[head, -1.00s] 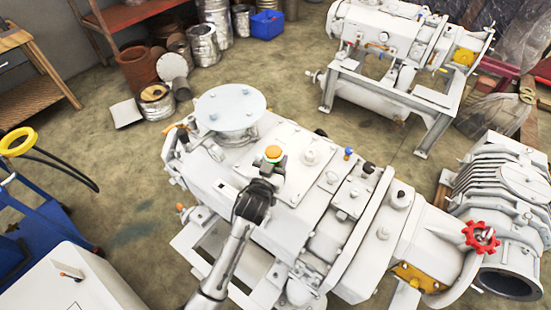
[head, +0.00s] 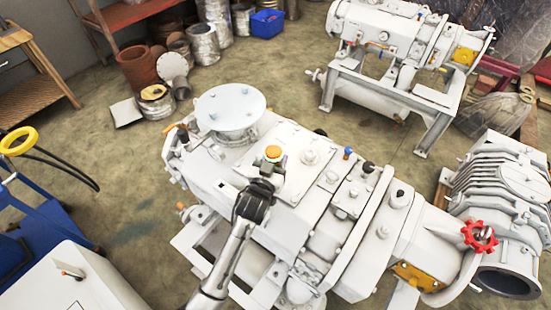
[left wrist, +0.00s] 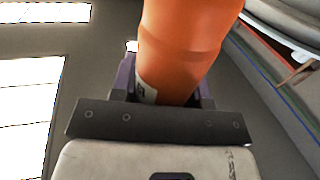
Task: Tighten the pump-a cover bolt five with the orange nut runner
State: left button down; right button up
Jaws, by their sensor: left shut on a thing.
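The orange nut runner (head: 273,153) stands above the cover plate (head: 290,186) of the near white pump (head: 215,178). In the left wrist view the orange body (left wrist: 185,45) fills the space between the jaws (left wrist: 163,95). The runner's lower end and the bolt under it are hidden. I cannot tell which cover bolt is number five. My right gripper is not in view.
Knobs and fittings (head: 309,156) stick up from the pump right of the runner. A round flange (head: 230,105) stands behind left. A second white machine (head: 385,40) is at the back, a red handwheel (head: 479,236) at right, a blue cart (head: 40,235) at left.

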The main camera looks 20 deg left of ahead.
pick_arm(q)
jog(key=shift+f, duration=0.5)
dwell(0.3)
jog(key=shift+r, duration=0.1)
dwell(0.3)
jog(key=c, duration=1.1)
grip_release()
jog(key=shift+c, duration=0.2)
grip_shut()
